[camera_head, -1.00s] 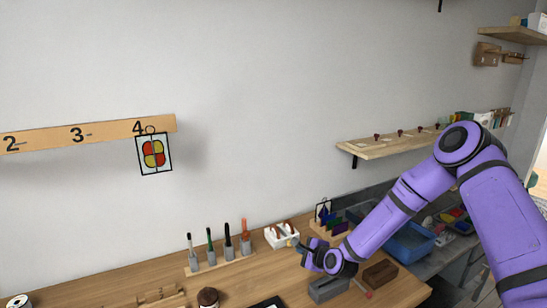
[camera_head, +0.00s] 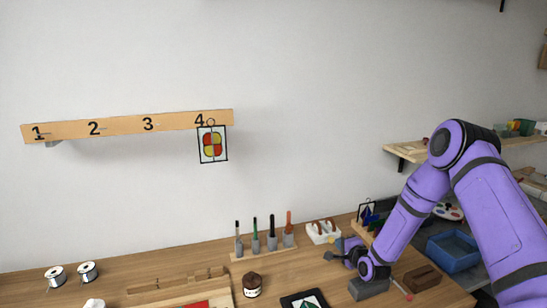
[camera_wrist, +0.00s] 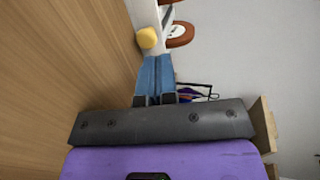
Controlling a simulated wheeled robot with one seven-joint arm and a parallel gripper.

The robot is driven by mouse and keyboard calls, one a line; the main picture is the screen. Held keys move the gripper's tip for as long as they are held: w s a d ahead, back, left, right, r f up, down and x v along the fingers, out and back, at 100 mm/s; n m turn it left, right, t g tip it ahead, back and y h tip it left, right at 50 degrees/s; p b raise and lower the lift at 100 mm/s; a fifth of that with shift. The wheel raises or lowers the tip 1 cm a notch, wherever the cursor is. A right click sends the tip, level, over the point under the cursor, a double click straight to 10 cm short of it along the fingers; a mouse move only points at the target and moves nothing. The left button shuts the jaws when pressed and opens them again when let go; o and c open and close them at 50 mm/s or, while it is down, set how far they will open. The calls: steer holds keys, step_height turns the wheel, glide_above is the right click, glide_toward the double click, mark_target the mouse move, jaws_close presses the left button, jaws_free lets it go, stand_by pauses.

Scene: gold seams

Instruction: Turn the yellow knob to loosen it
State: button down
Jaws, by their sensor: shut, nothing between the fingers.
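The yellow knob (camera_wrist: 148,38) shows in the wrist view, just beyond my fingertips, at the end of a white body (camera_wrist: 146,10) with red-brown rounded parts (camera_wrist: 180,35). In the head view, the small white holder (camera_head: 318,236) stands on the bench near the wall, and the knob is too small there to make out clearly. My gripper (camera_wrist: 155,60) has blue fingers pressed together and empty, close to the knob. I cannot tell whether they touch it. In the head view my gripper (camera_head: 340,245) is beside the white holder's front right.
A pen stand (camera_head: 262,251) with several upright tools is left of the holder. A small brown jar (camera_head: 252,287) and a dark tablet-like panel (camera_head: 303,302) lie nearer. A grey block (camera_head: 368,288) and a brown block (camera_head: 421,279) sit below my arm. A blue bin (camera_head: 455,251) stands at right.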

steer(key=shift+w+a, duration=0.2)
steer(key=shift+w, duration=0.5)
steer(key=shift+w+a, duration=0.25)
steer(key=shift+w, duration=0.4)
steer(key=shift+w+a, duration=0.2)
steer(key=shift+w, duration=0.5)
steer(key=shift+f, duration=0.2)
steer(key=shift+f, duration=0.15)
steer(key=shift+s+a, duration=0.15)
steer(key=shift+a, duration=0.05)
steer(key=shift+d+r, duration=0.1)
steer(key=shift+r, duration=0.3)
steer(key=shift+s+d, duration=0.3)
steer(key=shift+s, duration=0.6)
steer(key=shift+s+d, duration=0.3)
steer(key=shift+s, duration=0.65)
steer(key=shift+s+d, duration=0.3)
steer(key=shift+s, duration=0.6)
steer(key=shift+r, duration=0.1)
